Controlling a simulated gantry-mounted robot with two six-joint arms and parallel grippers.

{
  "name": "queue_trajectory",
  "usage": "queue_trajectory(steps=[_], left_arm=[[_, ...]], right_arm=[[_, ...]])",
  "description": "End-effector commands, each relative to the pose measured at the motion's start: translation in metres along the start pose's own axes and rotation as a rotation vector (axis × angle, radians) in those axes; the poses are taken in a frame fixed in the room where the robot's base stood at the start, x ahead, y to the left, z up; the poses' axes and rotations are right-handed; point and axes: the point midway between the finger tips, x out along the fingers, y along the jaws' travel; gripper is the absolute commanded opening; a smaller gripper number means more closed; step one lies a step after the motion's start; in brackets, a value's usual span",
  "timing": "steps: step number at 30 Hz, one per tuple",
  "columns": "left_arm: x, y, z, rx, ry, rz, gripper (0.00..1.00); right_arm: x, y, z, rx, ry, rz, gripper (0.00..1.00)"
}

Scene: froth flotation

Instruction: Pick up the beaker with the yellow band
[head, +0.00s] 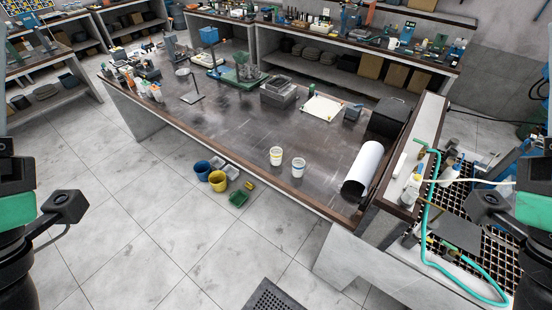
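A white beaker with a yellow band (276,156) stands upright on the dark table near its front edge. A similar white beaker with a bluish band (298,167) stands just to its right, slightly closer to the edge, with a small gap between them. My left gripper (12,175) shows only in part at the left picture edge, far from the beakers. My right gripper (537,178) shows only in part at the right picture edge, also far from them. The fingertips of both are not clearly visible.
A white paper roll (363,168) lies right of the beakers on the dark table (225,135). Bottles and equipment line the table's far side. The tabletop left of the beakers is clear.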

Motion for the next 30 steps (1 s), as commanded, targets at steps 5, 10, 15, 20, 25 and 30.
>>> queue_trajectory(steps=[5,10,15,20,25,30], left_arm=[[0.0000,0.0000,0.0000,0.000,0.000,0.000,0.50],[0.0000,0.0000,-0.0001,0.000,0.000,0.000,0.50],[0.0000,0.0000,0.0000,0.000,0.000,0.000,0.61],[0.0000,0.0000,0.0000,0.000,0.000,0.000,0.90],[0.0000,0.0000,0.0000,0.000,0.000,0.000,1.00],[0.0000,-0.0001,-0.0034,0.003,0.015,0.000,1.00]], right_arm=[[0.0000,0.0000,0.0000,0.000,0.000,0.000,0.46],[0.0000,0.0000,0.0000,0.000,0.000,0.000,0.46],[0.0000,0.0000,0.0000,0.000,0.000,0.000,0.46],[0.0000,0.0000,0.0000,0.000,0.000,0.000,0.46],[0.0000,0.0000,0.0000,0.000,0.000,0.000,0.46],[0.0000,0.0000,0.0000,0.000,0.000,0.000,0.46]])
